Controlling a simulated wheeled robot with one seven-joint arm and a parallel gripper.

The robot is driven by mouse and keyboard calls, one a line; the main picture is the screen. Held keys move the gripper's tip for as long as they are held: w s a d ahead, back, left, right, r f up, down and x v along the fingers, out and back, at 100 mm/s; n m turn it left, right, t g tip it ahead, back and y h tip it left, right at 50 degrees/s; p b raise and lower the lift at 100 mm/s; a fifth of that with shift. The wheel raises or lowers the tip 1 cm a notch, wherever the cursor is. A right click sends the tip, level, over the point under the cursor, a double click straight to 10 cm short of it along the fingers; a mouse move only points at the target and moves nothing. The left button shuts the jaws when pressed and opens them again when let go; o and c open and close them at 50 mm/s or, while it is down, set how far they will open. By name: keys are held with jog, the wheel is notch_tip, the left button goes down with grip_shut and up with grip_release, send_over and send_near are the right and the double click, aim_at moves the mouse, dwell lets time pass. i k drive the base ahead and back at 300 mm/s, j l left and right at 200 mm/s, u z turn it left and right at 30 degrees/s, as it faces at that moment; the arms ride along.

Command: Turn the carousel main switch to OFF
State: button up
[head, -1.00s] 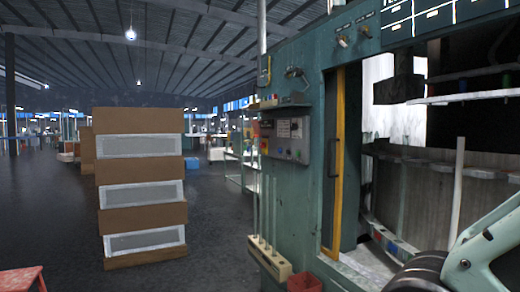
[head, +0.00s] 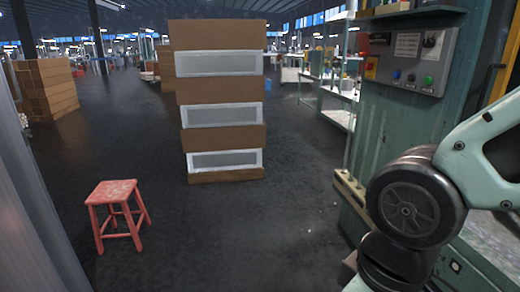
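A grey control box (head: 408,60) is fixed to the green machine wall (head: 385,125) at the upper right. On its face are a dark rotary switch (head: 432,40) at upper right, a red switch on a yellow plate (head: 371,66) at the left edge, and small blue and green buttons below. The labels are too small to read, so I cannot tell which one is the main switch or its setting. My arm (head: 415,195) shows at the right, in front of the machine and below the box. My gripper is out of view.
A stack of brown cartons (head: 220,95) stands on the floor in the middle. A red stool (head: 117,212) stands at lower left. Another carton stack (head: 46,88) is farther back. Dark floor is free between the stool, the central stack and the machine.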

aim_at(368, 66)
jog(key=i+j+u, duration=0.2)
jog(key=i, duration=1.8)
jog(key=l, duration=0.15)
